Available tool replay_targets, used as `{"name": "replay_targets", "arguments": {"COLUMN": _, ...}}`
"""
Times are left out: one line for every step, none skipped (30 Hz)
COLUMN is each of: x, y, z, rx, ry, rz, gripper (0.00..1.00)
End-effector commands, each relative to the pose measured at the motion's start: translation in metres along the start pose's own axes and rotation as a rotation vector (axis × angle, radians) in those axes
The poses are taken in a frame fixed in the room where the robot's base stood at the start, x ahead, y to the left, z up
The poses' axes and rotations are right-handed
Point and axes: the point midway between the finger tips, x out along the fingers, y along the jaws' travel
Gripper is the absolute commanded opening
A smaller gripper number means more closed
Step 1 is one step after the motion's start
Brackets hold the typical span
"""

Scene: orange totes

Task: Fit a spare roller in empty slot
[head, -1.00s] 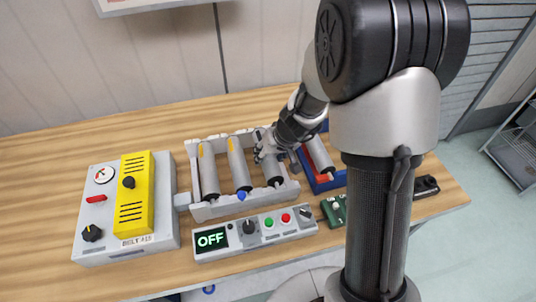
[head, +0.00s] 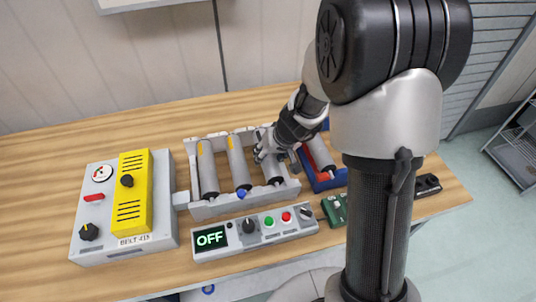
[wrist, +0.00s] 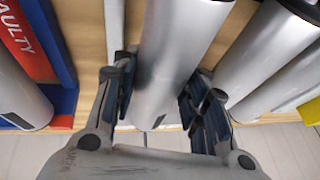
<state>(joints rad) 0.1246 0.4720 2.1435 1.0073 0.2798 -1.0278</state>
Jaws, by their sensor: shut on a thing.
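My gripper (head: 272,158) is shut on a grey roller (head: 271,172) at the right end of the grey roller frame (head: 243,206). In the wrist view the same roller (wrist: 172,60) lies between my two fingers (wrist: 163,100). It lies lengthwise in line with the other rollers; I cannot tell whether its ends are seated. Two more rollers sit in the frame to its left, the far left one (head: 208,170) and the middle one (head: 239,163), both with yellow marks at the far end. Another roller (head: 320,154) lies in the blue-and-red tray (head: 325,184) to the right.
The tray's red surface reads "FAULTY" in the wrist view (wrist: 25,42). A control panel (head: 255,233) showing "OFF" stands in front of the frame. A grey box with a yellow cover (head: 132,195) stands left. A green item (head: 335,209) lies right. Bare table lies behind.

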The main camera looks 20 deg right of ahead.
Motion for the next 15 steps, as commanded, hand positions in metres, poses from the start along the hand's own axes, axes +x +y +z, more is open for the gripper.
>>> {"name": "replay_targets", "arguments": {"x": 0.0004, "y": 0.0001, "z": -0.0006, "rx": 0.000, "ry": 0.002, "rz": 0.000, "gripper": 0.02}}
{"name": "replay_targets", "arguments": {"x": 0.0006, "y": 0.0001, "z": -0.0005, "rx": 0.000, "ry": 0.002, "rz": 0.000, "gripper": 0.02}}
{"name": "replay_targets", "arguments": {"x": 0.0009, "y": 0.0002, "z": -0.0004, "rx": 0.000, "ry": 0.002, "rz": 0.000, "gripper": 0.02}}
{"name": "replay_targets", "arguments": {"x": 0.0011, "y": 0.0002, "z": -0.0003, "rx": 0.000, "ry": 0.002, "rz": 0.000, "gripper": 0.02}}
{"name": "replay_targets", "arguments": {"x": 0.0014, "y": 0.0003, "z": -0.0002, "rx": 0.000, "ry": 0.002, "rz": 0.000, "gripper": 0.02}}
{"name": "replay_targets", "arguments": {"x": 0.0017, "y": 0.0004, "z": 0.0000, "rx": 0.000, "ry": 0.002, "rz": 0.000, "gripper": 0.02}}
{"name": "replay_targets", "arguments": {"x": 0.0019, "y": 0.0004, "z": 0.0000, "rx": -0.001, "ry": 0.002, "rz": 0.000, "gripper": 0.02}}
{"name": "replay_targets", "arguments": {"x": 0.0021, "y": 0.0005, "z": 0.0001, "rx": 0.000, "ry": 0.002, "rz": 0.000, "gripper": 0.02}}
{"name": "replay_targets", "arguments": {"x": 0.0018, "y": 0.0004, "z": 0.0000, "rx": 0.000, "ry": 0.002, "rz": 0.000, "gripper": 0.42}}
{"name": "replay_targets", "arguments": {"x": 0.0017, "y": 0.0003, "z": -0.0001, "rx": 0.000, "ry": 0.002, "rz": 0.000, "gripper": 0.44}}
{"name": "replay_targets", "arguments": {"x": 0.0016, "y": 0.0003, "z": 0.0000, "rx": 0.000, "ry": 0.002, "rz": 0.000, "gripper": 0.46}}
{"name": "replay_targets", "arguments": {"x": 0.0016, "y": 0.0003, "z": 0.0000, "rx": 0.000, "ry": 0.002, "rz": 0.000, "gripper": 0.49}}
{"name": "replay_targets", "arguments": {"x": 0.0017, "y": 0.0004, "z": 0.0001, "rx": 0.000, "ry": 0.002, "rz": 0.000, "gripper": 0.51}}
{"name": "replay_targets", "arguments": {"x": 0.0017, "y": 0.0004, "z": 0.0001, "rx": 0.000, "ry": 0.002, "rz": 0.000, "gripper": 0.53}}
{"name": "replay_targets", "arguments": {"x": 0.0017, "y": 0.0004, "z": 0.0002, "rx": 0.000, "ry": 0.001, "rz": 0.000, "gripper": 0.56}}
